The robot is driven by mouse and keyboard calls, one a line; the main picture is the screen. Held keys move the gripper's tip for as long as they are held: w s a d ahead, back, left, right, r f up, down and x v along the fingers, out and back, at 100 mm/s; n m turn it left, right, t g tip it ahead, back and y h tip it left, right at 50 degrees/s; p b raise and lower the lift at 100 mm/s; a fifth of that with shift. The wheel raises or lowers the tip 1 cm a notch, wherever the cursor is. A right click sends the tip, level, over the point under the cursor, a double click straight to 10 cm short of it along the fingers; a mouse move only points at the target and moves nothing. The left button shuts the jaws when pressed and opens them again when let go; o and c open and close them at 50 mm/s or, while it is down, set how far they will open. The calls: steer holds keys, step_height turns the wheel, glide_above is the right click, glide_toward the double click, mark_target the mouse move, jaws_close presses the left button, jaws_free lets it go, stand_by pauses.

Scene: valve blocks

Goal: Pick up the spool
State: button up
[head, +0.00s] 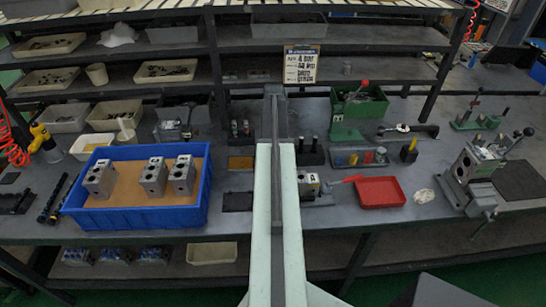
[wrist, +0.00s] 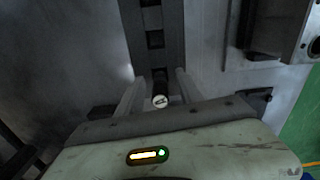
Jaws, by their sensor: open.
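In the wrist view, a small dark cylinder with a pale, marked round end, which looks like the spool (wrist: 160,101), sits between the two fingers of my gripper (wrist: 159,92). The fingers stand apart, one on each side of it, and a gap seems to show on both sides. Its far part runs toward a dark strip with square openings, and I cannot tell how it is seated. In the head view my own arm covers the middle of the bench, and I cannot make out the spool or the gripper tips there.
A blue tray (head: 136,221) with three metal valve blocks stands left on the bench (head: 335,215). A red tray (head: 380,192) and a green bin (head: 360,104) stand right of my arm. A metal fixture (head: 478,175) is farther right. A metal block (wrist: 280,25) is near my gripper.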

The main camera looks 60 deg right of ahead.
jaws_close()
steer(key=shift+r, duration=0.1)
